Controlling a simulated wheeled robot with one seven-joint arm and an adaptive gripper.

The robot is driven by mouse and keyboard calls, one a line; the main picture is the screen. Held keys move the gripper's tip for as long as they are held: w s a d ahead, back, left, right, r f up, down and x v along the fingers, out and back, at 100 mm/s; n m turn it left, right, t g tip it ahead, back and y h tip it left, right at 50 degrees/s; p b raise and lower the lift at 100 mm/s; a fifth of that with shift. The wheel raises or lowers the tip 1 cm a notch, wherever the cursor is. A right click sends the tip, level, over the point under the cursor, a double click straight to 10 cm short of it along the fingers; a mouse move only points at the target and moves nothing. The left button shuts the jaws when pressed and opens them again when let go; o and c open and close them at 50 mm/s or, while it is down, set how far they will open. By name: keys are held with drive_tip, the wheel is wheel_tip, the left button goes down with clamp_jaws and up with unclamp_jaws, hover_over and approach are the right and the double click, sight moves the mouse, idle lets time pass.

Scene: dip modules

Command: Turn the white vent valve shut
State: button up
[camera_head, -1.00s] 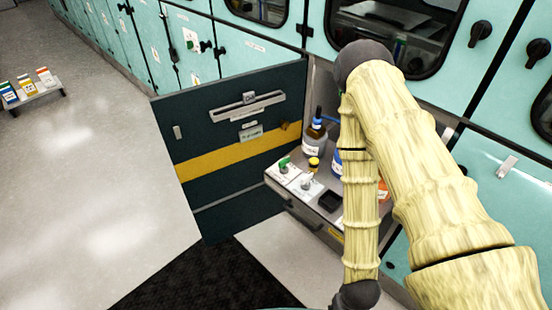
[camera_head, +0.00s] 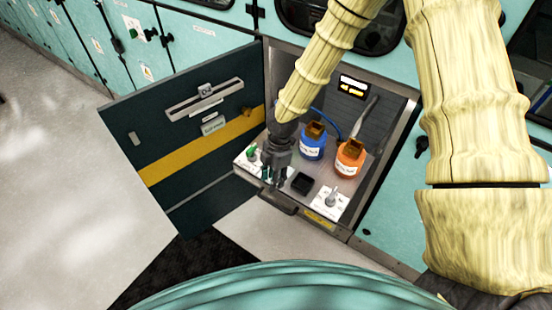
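My gripper (camera_head: 271,180) points down over the left front of the pull-out shelf (camera_head: 318,178) in the open cabinet. It is among the small valves on white plates there; its fingers are too small and dark to tell open from shut. A green-handled valve (camera_head: 253,152) shows just left of it. The pale valve seen beside the green one earlier is hidden behind my gripper. Another pale grey valve handle (camera_head: 333,196) stands on a white plate at the shelf's front right, apart from the gripper. I cannot tell from labels which is the vent valve.
A blue bottle (camera_head: 312,146) and an orange bottle (camera_head: 350,160) stand behind and right of my gripper. A black square holder (camera_head: 302,182) is at the front. The dark cabinet door (camera_head: 195,165) stands open at left; its edge is close.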

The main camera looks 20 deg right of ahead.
drive_tip(key=w+d+r+n+t+h, duration=0.15)
drive_tip(key=w+d+r+n, duration=0.25)
drive_tip(key=w+r, duration=0.4)
drive_tip(key=shift+n, duration=0.3)
drive_tip(key=shift+a+f+p, duration=0.15)
drive_tip(key=shift+f+p, duration=1.2)
drive_tip(key=shift+f, duration=4.1)
clamp_jaws()
